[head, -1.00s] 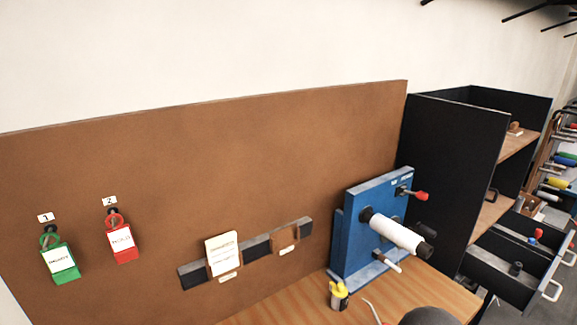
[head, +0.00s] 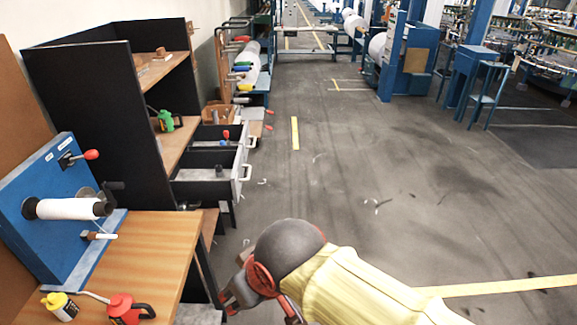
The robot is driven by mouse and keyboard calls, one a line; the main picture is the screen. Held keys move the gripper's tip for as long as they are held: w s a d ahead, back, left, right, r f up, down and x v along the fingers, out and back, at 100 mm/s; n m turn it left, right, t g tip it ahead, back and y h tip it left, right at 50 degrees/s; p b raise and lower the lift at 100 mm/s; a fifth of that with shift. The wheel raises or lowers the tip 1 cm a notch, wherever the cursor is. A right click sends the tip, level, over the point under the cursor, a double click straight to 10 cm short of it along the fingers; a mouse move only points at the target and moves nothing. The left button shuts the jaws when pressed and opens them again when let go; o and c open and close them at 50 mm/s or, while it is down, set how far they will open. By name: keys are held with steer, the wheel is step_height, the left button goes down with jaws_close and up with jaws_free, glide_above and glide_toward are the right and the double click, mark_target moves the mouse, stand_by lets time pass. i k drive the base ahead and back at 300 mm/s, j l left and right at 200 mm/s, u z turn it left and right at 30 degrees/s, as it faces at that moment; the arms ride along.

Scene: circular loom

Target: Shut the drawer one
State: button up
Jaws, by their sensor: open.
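Two drawers stand pulled out of the black cabinet (head: 85,105) on the left. The upper drawer (head: 208,143) and the lower drawer (head: 208,175) each have a pale front with a white handle. I cannot read which one is number one. Small items, some blue and red, show in the upper drawer, and a dark one in the lower. My gripper (head: 232,296) is open at the bottom centre, in front of and below the drawers, apart from them. Its fingers are partly hidden by my wrist.
A wooden table (head: 155,245) at lower left carries a blue stand (head: 60,190) with a white roll, a yellow bottle (head: 60,306) and a red oil can (head: 128,310). A green item (head: 168,121) sits on the cabinet shelf.

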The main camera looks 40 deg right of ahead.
mark_target(194, 177)
steer(key=k+l+z, duration=0.1)
steer(key=l+z, duration=0.3)
steer(key=l, duration=0.5)
steer(key=i+l+u, duration=0.1)
steer(key=i, duration=0.35)
steer(key=i+l+u, duration=0.1)
steer(key=i, duration=0.35)
